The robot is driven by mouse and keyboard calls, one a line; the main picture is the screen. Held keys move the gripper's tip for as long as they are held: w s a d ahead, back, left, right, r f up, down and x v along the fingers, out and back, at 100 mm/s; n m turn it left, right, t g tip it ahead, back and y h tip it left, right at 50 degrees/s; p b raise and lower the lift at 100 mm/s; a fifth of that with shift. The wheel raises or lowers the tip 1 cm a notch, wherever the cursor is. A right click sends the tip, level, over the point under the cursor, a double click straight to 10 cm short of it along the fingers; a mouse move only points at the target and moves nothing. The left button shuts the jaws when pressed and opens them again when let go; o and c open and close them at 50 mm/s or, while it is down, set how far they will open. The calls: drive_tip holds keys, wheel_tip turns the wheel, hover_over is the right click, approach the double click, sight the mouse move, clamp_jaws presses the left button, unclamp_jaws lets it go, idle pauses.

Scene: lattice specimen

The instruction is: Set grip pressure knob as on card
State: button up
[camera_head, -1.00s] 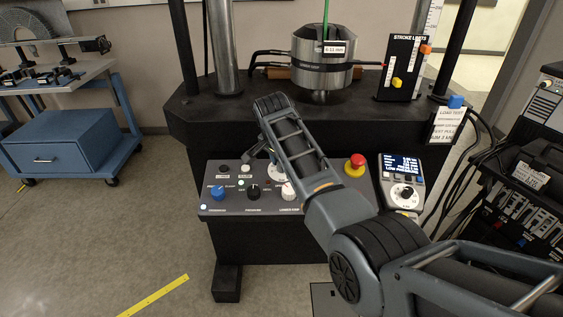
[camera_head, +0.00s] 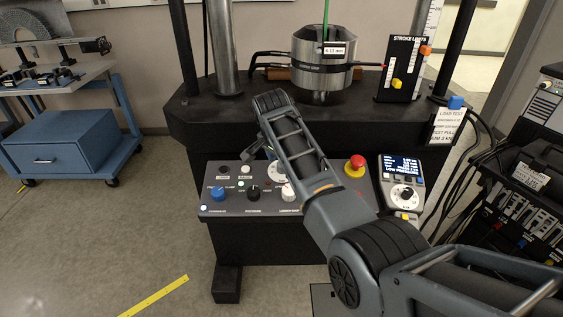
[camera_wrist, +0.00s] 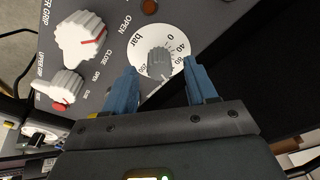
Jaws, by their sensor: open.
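The grip pressure knob (camera_wrist: 160,62) is a small grey knob on a round white dial marked in bar (camera_wrist: 145,42). My gripper (camera_wrist: 161,70) is open, with one blue finger on each side of the knob in the wrist view. I cannot tell whether the fingers touch it. The knob's exact setting is not clear to read. In the head view my arm partly covers the dial, and my gripper (camera_head: 264,148) is over the panel. The card (camera_head: 448,125), headed LOAD TEST, hangs right of the machine; its pressure line is too small to read.
The grey control panel (camera_head: 228,208) also carries a blue knob (camera_head: 218,193), a black knob (camera_head: 253,192) and a red emergency button (camera_head: 355,165). White grip knobs (camera_wrist: 80,38) lie left of the dial. A handset (camera_head: 403,190) with a lit display reading LOW PRESSURE sits right.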

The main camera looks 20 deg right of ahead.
drive_tip(key=v, duration=0.6)
drive_tip(key=shift+r, duration=0.25)
drive_tip(key=shift+s, duration=0.15)
